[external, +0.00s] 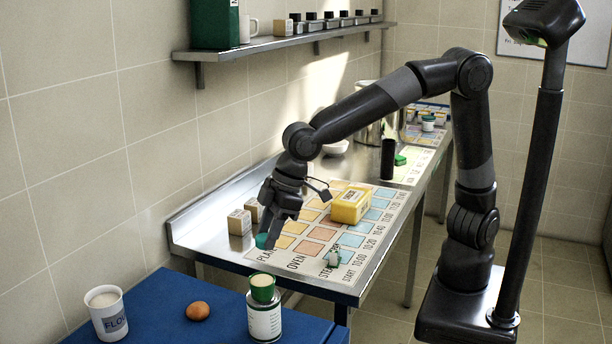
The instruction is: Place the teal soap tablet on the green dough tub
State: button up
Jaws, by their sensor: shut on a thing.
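My gripper (272,236) points down over the near end of the steel counter and is shut on the teal soap tablet (262,241). The tablet shows as a small teal shape at the fingertips, partly covered by them. I cannot tell whether it touches the counter. A small green tub (262,293) with a pale top, which looks like the dough tub, sits on a white-labelled can (265,321) on the blue surface in front. It is apart from my gripper, nearer the camera and lower in the picture.
The blue surface (165,300) also holds a flour cup (108,318) and a brown egg (198,311). On the counter, a yellow box (350,205) stands on the printed chart, right of my gripper. Wooden blocks (239,222) stand near the wall. A shelf (270,46) runs above.

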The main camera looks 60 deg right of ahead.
aim_at(259, 280)
jog(key=a+f, duration=0.2)
jog(key=a, duration=0.1)
jog(key=shift+s+a, duration=0.15)
jog(key=shift+s, duration=0.25)
jog(key=shift+a+f, duration=0.1)
jog(key=shift+f, duration=1.95)
jog(key=o, duration=1)
jog(key=shift+f, duration=0.1)
jog(key=v, duration=1.2)
